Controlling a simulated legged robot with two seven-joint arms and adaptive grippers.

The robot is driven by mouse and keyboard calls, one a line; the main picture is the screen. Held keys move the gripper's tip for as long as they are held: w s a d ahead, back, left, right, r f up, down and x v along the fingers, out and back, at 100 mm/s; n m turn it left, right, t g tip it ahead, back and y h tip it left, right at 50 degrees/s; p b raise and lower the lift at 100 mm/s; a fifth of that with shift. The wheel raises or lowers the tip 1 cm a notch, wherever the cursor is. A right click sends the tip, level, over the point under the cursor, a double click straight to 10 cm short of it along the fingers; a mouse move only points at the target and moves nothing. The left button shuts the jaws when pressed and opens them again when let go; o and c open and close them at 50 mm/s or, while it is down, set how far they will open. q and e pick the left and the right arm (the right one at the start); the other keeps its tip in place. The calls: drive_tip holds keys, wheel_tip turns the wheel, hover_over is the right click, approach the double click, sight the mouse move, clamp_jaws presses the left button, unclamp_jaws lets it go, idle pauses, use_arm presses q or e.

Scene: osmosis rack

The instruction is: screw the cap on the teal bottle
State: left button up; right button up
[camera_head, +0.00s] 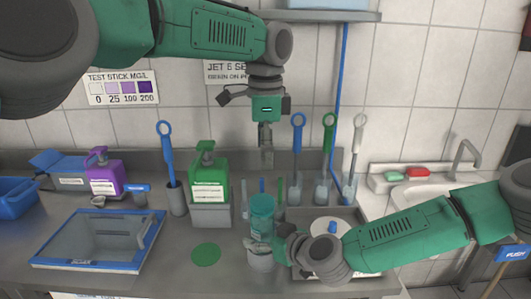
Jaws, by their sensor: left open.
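The teal bottle (262,209) stands upright at the front middle of the counter, with a pale grey lower part (261,263) below the fingers. My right gripper (260,246) reaches in from the right. Its fingers are closed around the bottle's middle and hide part of it. My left gripper (265,143) points straight down above the bottle, clear of its top. It is open, and I see nothing clearly held in it. I cannot make out a separate cap.
A green disc (206,254) lies flat left of the bottle. A green pump bottle (208,180) and a purple one (104,175) stand behind. A blue-rimmed tray (55,262) is at left. Several brushes (297,150) stand behind the bottle. A sink (430,193) is at right.

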idle(0.3)
drive_tip(key=v, duration=1.2)
drive_tip(key=shift+w, duration=0.1)
